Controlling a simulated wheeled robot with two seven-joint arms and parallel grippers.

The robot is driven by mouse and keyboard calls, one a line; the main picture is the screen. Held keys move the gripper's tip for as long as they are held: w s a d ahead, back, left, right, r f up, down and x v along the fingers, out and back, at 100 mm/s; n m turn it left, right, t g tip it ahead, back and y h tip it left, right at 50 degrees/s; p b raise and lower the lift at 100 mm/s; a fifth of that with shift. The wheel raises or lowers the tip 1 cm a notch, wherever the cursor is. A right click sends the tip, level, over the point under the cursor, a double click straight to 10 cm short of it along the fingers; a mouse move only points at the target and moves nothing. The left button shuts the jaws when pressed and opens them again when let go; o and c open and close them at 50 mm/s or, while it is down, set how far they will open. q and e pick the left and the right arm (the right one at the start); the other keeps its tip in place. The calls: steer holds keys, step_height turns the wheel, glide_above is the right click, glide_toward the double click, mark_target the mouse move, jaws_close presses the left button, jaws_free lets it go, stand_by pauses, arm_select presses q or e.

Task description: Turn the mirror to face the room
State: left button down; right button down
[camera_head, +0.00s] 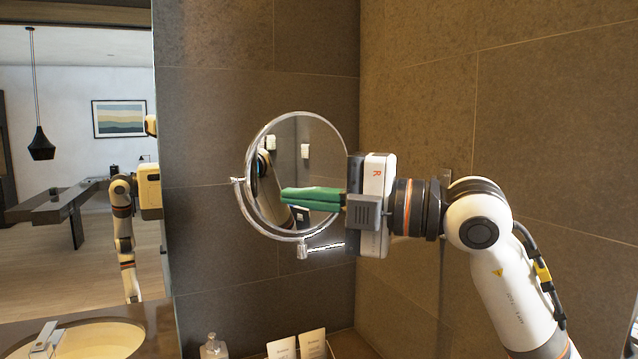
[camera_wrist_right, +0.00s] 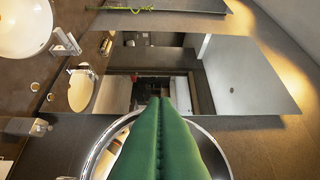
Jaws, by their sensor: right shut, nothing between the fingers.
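The round mirror (camera_head: 318,150) with a chrome rim hangs on a wall arm (camera_head: 325,247) in front of the dark tiled wall. Its glass shows reflections of my arm. My right gripper (camera_head: 284,195) comes in from the right, its green fingers shut and empty, lying across the lower part of the mirror in the head view. I cannot tell whether the fingertips touch it. In the right wrist view the green fingers (camera_wrist_right: 160,105) lie together over the mirror's rim (camera_wrist_right: 98,150), which curves around them. My left gripper is not in view.
A large wall mirror (camera_head: 75,270) stands at left, reflecting a room and my body. Below are a sink (camera_head: 90,342), a faucet (camera_head: 45,338), a glass bottle (camera_head: 212,347) and two small cards (camera_head: 312,344). The tiled side wall (camera_head: 560,130) is at right.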

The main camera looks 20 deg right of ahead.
mark_target(254, 187)
steer(key=p+x, duration=0.1)
steer(key=x, duration=0.1)
steer(key=p+x, duration=0.1)
steer(key=x, duration=0.2)
steer(key=w+d+p+x, duration=0.1)
steer(key=p+x, duration=0.1)
steer(key=shift+w+a+r, duration=0.2)
steer(key=shift+w+a, duration=0.05)
steer(key=shift+w, duration=0.05)
steer(key=shift+w+d+f+p, duration=0.15)
steer(key=shift+w+p, duration=0.2)
steer(key=shift+w, duration=0.35)
